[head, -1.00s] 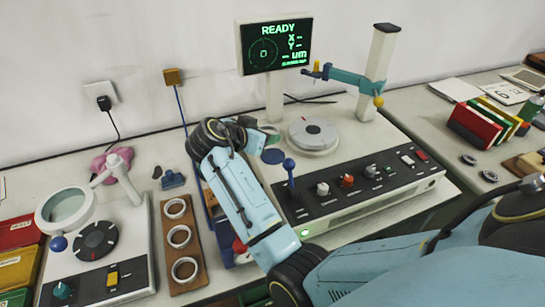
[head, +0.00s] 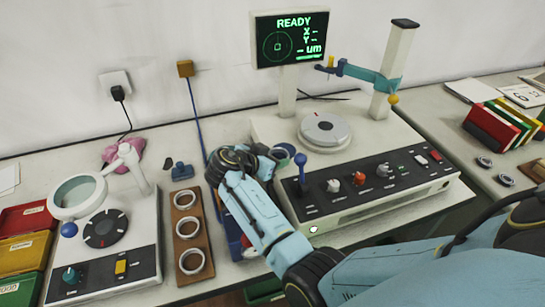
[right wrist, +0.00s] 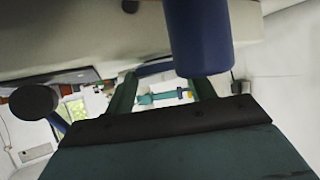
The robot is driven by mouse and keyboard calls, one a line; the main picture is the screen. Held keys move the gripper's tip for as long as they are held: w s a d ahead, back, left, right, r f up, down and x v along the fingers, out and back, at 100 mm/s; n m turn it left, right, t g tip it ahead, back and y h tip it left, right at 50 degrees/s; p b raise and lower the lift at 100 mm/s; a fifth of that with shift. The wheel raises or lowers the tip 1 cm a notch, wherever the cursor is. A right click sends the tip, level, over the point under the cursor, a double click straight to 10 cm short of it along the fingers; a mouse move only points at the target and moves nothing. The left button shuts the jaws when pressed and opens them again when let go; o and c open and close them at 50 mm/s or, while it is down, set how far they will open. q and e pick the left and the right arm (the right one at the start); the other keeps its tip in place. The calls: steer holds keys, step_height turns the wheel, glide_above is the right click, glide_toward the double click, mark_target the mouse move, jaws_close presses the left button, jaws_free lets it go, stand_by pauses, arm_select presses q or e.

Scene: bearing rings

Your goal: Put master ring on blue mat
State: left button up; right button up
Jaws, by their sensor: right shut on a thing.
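My right gripper (head: 272,154) is at the front left corner of the measuring machine, left of the blue joystick (head: 300,172). Its wrist hides most of the jaws in the head view. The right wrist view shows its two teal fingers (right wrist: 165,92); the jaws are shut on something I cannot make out. Three pale metal rings (head: 187,228) sit in a row on a wooden rack to the left. I cannot tell which ring is the master ring. No blue mat shows clearly. My left gripper is not in view.
The measuring machine (head: 345,207) has a round stage (head: 324,129) and a READY screen (head: 290,37). A magnifier device (head: 104,270) stands at left, beside coloured bins (head: 20,252). A blue container (head: 232,238) is partly behind my right arm.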

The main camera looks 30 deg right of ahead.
steer(key=shift+f, duration=0.2)
steer(key=o, duration=1)
steer(key=shift+o, duration=0.2)
steer(key=shift+r, duration=0.15)
steer(key=shift+a+r, duration=0.15)
steer(key=shift+r, duration=0.05)
steer(key=p+v, duration=0.4)
steer(key=v, duration=0.7)
steer(key=shift+s+a, duration=0.2)
steer(key=shift+a, duration=0.05)
steer(key=shift+r, duration=0.1)
